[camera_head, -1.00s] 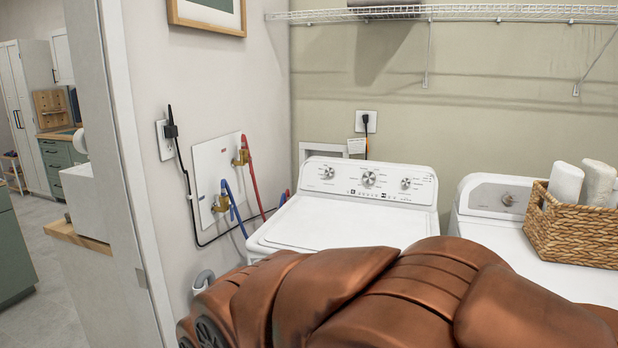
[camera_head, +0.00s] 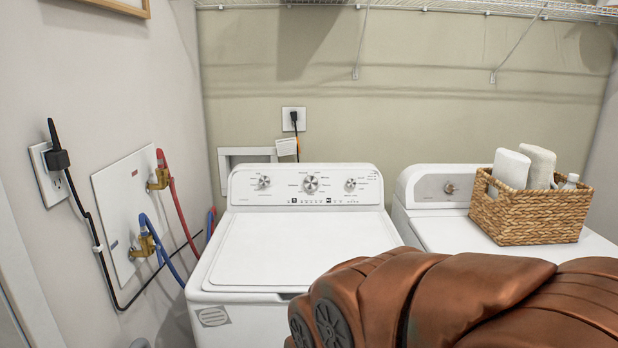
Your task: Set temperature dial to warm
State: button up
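A white washer (camera_head: 300,248) stands against the back wall with its lid closed. Its control panel (camera_head: 338,188) carries a left dial (camera_head: 264,182), a larger middle dial (camera_head: 310,184) and a right dial (camera_head: 350,184). The labels are too small to read, so I cannot tell which is the temperature dial or where it points. My copper-coloured arm fills the lower right in front of the machines. My gripper is not in view.
A second white machine (camera_head: 422,230) with one knob (camera_head: 449,188) stands to the right, holding a wicker basket (camera_head: 530,216) with rolled white towels (camera_head: 512,168). Red (camera_head: 178,205) and blue hoses (camera_head: 160,245) hang at the left wall. A wire shelf (camera_head: 420,8) runs above.

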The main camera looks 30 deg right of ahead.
aim_at(264, 180)
jog(key=z, duration=0.2)
jog(key=i, duration=1.15)
jog(key=u, duration=0.5)
